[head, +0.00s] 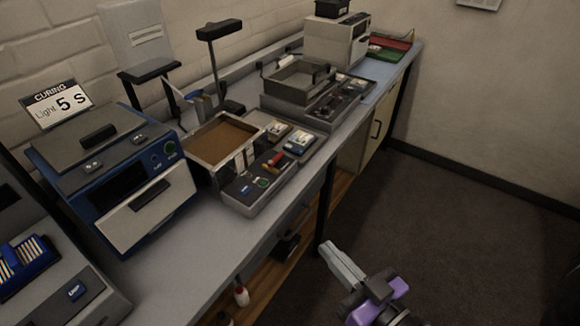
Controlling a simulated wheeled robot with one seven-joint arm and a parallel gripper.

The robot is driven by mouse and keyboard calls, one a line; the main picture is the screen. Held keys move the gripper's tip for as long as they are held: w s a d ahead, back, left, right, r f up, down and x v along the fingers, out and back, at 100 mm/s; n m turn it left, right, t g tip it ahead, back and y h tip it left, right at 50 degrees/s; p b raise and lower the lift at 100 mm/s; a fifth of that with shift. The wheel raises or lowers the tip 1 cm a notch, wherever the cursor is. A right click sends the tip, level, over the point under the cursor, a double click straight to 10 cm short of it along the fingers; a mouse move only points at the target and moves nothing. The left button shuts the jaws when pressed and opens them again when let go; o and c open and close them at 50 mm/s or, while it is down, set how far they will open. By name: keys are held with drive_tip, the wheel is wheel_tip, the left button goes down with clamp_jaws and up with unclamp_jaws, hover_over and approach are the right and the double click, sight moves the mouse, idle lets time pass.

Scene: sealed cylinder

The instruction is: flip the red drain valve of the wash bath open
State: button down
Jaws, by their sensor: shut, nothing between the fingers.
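The wash bath (203,158) is an open metal box with a brown inside, standing on the bench in the middle of the head view. A grey control unit (238,203) adjoins its front right side. A small red valve handle (275,160) lies on top of that unit, near a green button (262,182); its exact angle is too small to tell. My gripper (331,249) is shut and empty. It is low in the view, in front of the bench and apart from the valve.
A blue-grey curing unit (120,168) stands left of the bath. A dark open tray unit (299,80) and a white machine (335,42) stand farther along the bench (200,250). The floor (440,210) to the right is clear. Small bottles (241,294) sit on the lower shelf.

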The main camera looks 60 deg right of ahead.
sight(281, 158)
drive_tip(key=w+d+f+m+g+h+b, duration=0.1)
drive_tip(key=w+d+f+m+b, duration=0.1)
drive_tip(key=d+m, duration=0.5)
drive_tip(key=w+d+f+m+h+b, duration=0.1)
drive_tip(key=w+d+f+m+b, duration=0.15)
drive_tip(key=d, duration=0.85)
drive_tip(key=w+d+f+m+g+h+b, duration=0.1)
drive_tip(key=d+f+m, duration=0.25)
drive_tip(key=d, duration=0.55)
drive_tip(key=w+a+r+t+y, duration=0.3)
drive_tip(key=a+r+t+y, duration=0.1)
drive_tip(key=a+y, duration=0.3)
drive_tip(key=y, duration=0.2)
drive_tip(key=shift+r+n+y, duration=0.15)
drive_tip(key=shift+n+y, duration=0.15)
drive_tip(key=shift+w, duration=0.15)
drive_tip(key=w+p, duration=0.2)
drive_tip(key=w, duration=1.1)
drive_tip(key=shift+w, duration=0.4)
